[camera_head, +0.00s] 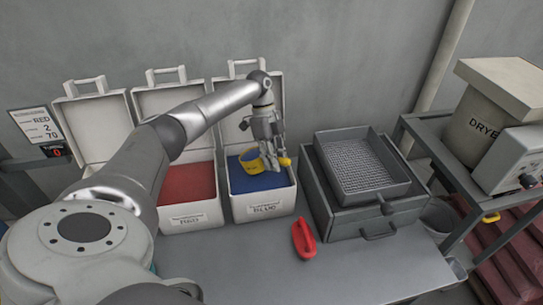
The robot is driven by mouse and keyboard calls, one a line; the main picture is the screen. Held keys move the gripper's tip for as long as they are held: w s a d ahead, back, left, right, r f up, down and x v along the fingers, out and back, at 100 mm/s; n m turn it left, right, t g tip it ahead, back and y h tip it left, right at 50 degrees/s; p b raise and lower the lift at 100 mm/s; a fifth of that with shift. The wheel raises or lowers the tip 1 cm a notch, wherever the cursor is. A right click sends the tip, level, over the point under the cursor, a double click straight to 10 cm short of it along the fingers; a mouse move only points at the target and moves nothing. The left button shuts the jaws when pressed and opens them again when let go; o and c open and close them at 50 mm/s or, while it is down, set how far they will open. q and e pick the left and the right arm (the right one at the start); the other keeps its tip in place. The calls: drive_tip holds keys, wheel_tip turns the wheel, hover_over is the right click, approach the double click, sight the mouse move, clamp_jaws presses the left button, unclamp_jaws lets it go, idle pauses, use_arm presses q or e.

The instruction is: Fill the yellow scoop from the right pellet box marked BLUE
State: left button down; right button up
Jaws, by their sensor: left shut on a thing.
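The right pellet box marked BLUE (264,208) stands open on the table, with blue pellets (247,183) inside. My left gripper (274,158) reaches over this box from above. It is shut on the yellow scoop (251,161), whose yellow handle shows at the right of the fingers. The scoop is at or just above the blue pellets; I cannot tell whether it touches them or holds any. My right gripper is not in view.
A box of red pellets (189,185) stands left of the blue one, partly behind my arm. A grey mesh tray (362,168) sits on a drawer unit at the right. A red tool (303,238) lies on the table (334,275). A dryer (497,112) stands far right.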

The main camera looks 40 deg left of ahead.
sight(282, 160)
use_arm(q)
drive_tip(key=shift+w+d+r+y+p, duration=0.1)
drive_tip(key=shift+d+r+y+p, duration=0.25)
drive_tip(key=shift+r+p, duration=0.45)
drive_tip(key=shift+d+r+y+p, duration=0.3)
drive_tip(key=shift+r+p, duration=0.15)
drive_tip(key=shift+p, duration=0.7)
drive_tip(key=shift+w+d+r+y+p, duration=0.1)
drive_tip(key=shift+d+r+y+p, duration=0.25)
drive_tip(key=shift+r+p, duration=0.45)
drive_tip(key=shift+d+r+y+p, duration=0.35)
drive_tip(key=shift+y+p, duration=0.25)
drive_tip(key=shift+p, duration=0.7)
drive_tip(key=r+p, duration=0.1)
drive_tip(key=p, duration=0.1)
drive_tip(key=shift+r+y+p, duration=0.35)
drive_tip(key=shift+y+p, duration=0.05)
drive_tip(key=shift+r+p, duration=0.15)
drive_tip(key=shift+p, duration=0.2)
